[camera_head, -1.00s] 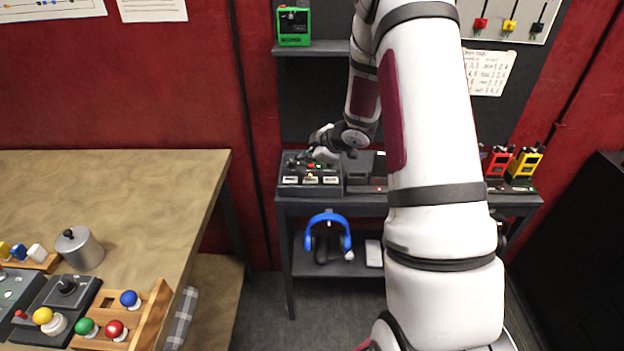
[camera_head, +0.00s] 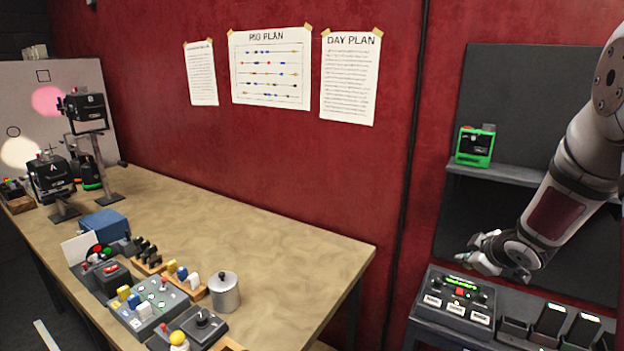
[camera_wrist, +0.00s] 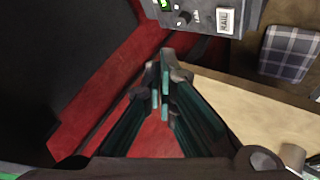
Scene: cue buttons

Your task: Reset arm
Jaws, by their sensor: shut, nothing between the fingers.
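My gripper (camera_head: 484,254) is at the right in the head view, raised a little above the cue button box (camera_head: 457,303) on the shelf unit. Its fingers are shut and hold nothing. In the wrist view the fingers (camera_wrist: 162,95) meet in the middle of the picture. A corner of the button box (camera_wrist: 205,14) shows at the top there, with a white key and a small green display. In the head view the box has a green display, a red button and several white keys. The gripper is apart from it.
The wooden table (camera_head: 310,254) fills the left, with button panels, a metal pot (camera_head: 224,292) and lamps (camera_head: 82,112) on it. A green device (camera_head: 475,146) sits on the upper shelf near my arm. Dark slots (camera_head: 549,322) stand right of the box. The table's far middle is clear.

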